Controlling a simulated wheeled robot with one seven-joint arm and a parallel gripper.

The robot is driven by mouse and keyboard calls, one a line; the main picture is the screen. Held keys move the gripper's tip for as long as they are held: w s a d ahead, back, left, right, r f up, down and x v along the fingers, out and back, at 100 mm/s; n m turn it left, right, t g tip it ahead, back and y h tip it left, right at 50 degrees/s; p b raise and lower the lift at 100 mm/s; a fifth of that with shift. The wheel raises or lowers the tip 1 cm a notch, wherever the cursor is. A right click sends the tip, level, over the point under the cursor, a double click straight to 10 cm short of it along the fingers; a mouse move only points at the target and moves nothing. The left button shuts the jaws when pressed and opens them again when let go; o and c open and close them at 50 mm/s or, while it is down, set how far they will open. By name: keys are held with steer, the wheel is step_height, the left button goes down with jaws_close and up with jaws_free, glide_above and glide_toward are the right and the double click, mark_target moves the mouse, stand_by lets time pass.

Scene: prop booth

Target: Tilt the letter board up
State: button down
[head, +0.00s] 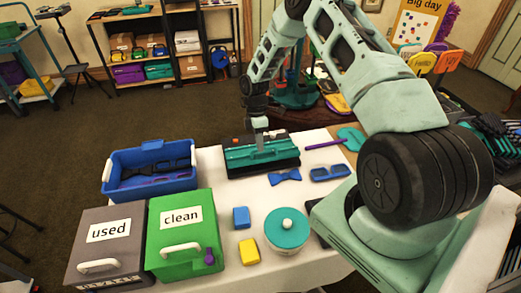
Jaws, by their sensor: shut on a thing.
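The letter board appears to be the dark, low piece with a teal slatted face (285,153) on the far part of the white table. Its face looks slanted, but its exact angle is hard to tell. My gripper (260,141) reaches down from above and is shut on the board near the middle of its upper part. The fingertips are small here, and the exact grip point is partly hidden.
A blue bin (117,187) with glasses stands left of the board. Grey "used" (90,258) and green "clean" (186,263) boxes stand nearer. A blue bow tie (285,176), blue glasses (330,173) and a teal-lidded round tub (287,233) lie in front and right. A teal paddle (350,138) lies right.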

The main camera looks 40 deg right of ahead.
steer(key=shift+w+d+r+b, duration=0.3)
steer(key=shift+w+d+b, duration=0.05)
steer(key=shift+w, duration=0.25)
steer(key=shift+w+d+r+b, duration=0.25)
steer(key=shift+w+d+b, duration=0.1)
steer(key=shift+w, duration=0.25)
steer(key=shift+d, duration=0.1)
steer(key=c, duration=1.8)
jaws_free()
steer(key=shift+c, duration=0.2)
steer(key=o, duration=0.3)
steer(key=shift+w+f, duration=0.2)
steer(key=shift+o, duration=0.2)
steer(key=shift+r, duration=0.3)
steer(key=b+v, duration=0.3)
steer(key=v, duration=1.4)
steer(key=shift+r, duration=0.1)
